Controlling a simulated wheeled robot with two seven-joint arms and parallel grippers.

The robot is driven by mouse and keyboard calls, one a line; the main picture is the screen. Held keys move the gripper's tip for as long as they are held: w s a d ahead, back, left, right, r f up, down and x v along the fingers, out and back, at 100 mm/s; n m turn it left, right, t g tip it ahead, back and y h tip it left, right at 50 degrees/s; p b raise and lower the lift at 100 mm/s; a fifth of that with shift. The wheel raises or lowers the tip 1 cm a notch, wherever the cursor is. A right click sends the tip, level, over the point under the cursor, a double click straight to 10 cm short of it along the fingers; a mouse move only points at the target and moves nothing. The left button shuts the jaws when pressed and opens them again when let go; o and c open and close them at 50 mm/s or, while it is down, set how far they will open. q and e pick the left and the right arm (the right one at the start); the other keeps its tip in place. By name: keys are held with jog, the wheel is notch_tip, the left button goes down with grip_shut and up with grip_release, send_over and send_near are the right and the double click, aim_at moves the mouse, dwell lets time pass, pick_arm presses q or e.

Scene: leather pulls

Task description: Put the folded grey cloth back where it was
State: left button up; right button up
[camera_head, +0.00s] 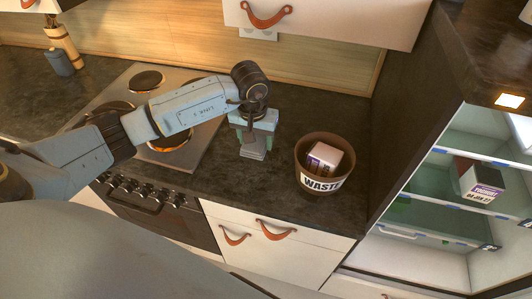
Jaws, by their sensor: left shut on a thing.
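My left arm reaches in from the left, across the stove, to the dark worktop. My left gripper (254,140) points down and is shut on the folded grey cloth (253,154). Only a small grey part of the cloth shows below the fingers; the rest is hidden by the gripper. I cannot tell whether the cloth touches the worktop (288,112). My right gripper is not in view.
A brown bin marked WASTE (302,175) stands right of my left gripper with a white and purple box (323,158) in it. A stove (196,143) lies to the left. An open fridge at the right holds a yoghurt box (480,184). Worktop behind the gripper is clear.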

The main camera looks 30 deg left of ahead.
aim_at(254, 144)
pick_arm(q)
jog(key=f, duration=0.4)
jog(key=shift+s+f+p, duration=0.3)
jog(key=shift+s, duration=0.1)
jog(key=shift+w+f, duration=0.15)
jog(key=shift+f, duration=2.2)
jog(key=shift+f, duration=0.2)
jog(key=o, duration=0.9)
jog(key=shift+o, duration=0.2)
jog(key=shift+r, duration=0.15)
jog(key=shift+r, duration=0.25)
jog(key=r, duration=0.4)
jog(key=s+r, duration=0.1)
jog(key=r, duration=0.6)
jog(key=shift+s+d+r, duration=0.2)
jog(key=shift+r, duration=0.1)
